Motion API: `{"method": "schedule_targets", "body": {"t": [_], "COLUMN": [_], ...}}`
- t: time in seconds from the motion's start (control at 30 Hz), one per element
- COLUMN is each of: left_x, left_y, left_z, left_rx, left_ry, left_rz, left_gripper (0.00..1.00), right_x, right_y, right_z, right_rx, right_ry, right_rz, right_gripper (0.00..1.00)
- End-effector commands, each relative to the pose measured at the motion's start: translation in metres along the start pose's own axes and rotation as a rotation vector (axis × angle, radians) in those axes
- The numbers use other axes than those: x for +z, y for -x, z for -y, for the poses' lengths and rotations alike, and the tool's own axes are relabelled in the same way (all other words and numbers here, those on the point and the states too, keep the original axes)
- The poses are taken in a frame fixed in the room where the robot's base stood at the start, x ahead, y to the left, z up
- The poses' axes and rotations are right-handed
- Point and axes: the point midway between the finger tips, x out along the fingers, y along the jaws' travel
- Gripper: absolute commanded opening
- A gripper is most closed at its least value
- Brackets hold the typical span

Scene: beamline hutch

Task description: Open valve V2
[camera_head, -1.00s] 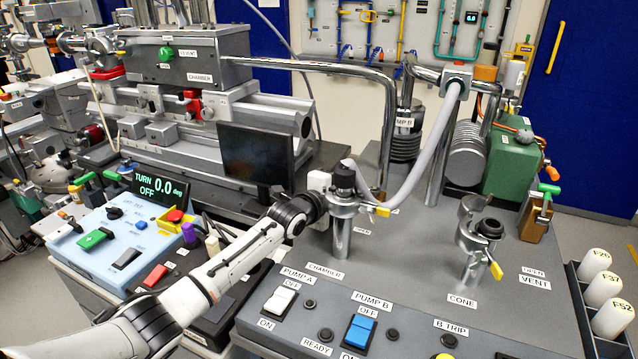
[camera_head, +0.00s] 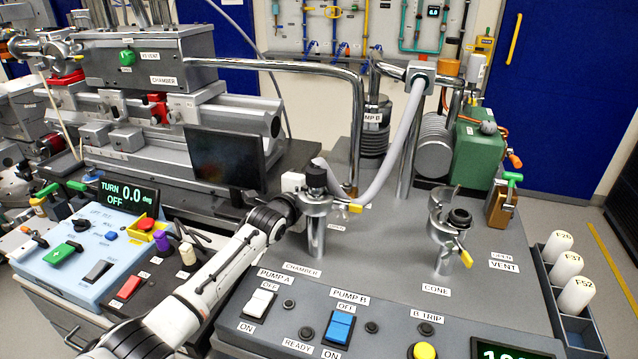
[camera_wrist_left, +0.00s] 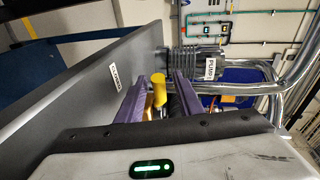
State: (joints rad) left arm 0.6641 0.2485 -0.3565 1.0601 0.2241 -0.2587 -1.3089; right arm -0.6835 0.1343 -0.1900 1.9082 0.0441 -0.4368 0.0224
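No label reading V2 is legible. A chamber port (camera_head: 315,207) with a black top and a yellow handle (camera_head: 355,208) stands on the grey console. A similar cone port (camera_head: 445,235) with a yellow handle (camera_head: 466,258) stands to its right. My left arm reaches in behind the chamber port, and its fingers are hidden in the head view. In the left wrist view my left gripper (camera_wrist_left: 160,90) has its purple fingers apart, with a yellow handle (camera_wrist_left: 158,88) between them. Whether they touch it, I cannot tell. My right gripper is out of view.
A grey hose (camera_head: 405,130) arcs from the chamber port to the pump pipes. PUMP A (camera_head: 258,303) and PUMP B (camera_head: 339,327) switches line the console front. A dark monitor (camera_head: 225,158) stands left of the port. A green knob (camera_head: 127,58) sits on the chamber box.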

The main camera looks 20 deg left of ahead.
Motion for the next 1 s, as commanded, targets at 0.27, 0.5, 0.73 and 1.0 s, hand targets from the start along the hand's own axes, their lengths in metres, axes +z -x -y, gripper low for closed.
{"method": "schedule_targets", "body": {"t": [0.27, 0.5, 0.73, 1.0], "left_x": [-0.001, 0.000, 0.000, 0.001], "left_y": [0.015, 0.054, 0.088, 0.103], "left_z": [-0.001, 0.000, -0.001, 0.000], "left_rx": [0.001, 0.000, 0.000, 0.000], "left_ry": [0.001, -0.002, -0.002, -0.001], "left_rz": [-0.002, -0.001, 0.000, 0.001], "left_gripper": [0.33, 0.33, 0.33, 0.33], "right_x": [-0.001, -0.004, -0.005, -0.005], "right_y": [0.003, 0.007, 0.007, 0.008], "right_z": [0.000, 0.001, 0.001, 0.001], "right_rx": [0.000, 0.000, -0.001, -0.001], "right_ry": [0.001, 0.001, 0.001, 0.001], "right_rz": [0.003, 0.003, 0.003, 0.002], "right_gripper": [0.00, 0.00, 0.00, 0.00]}}
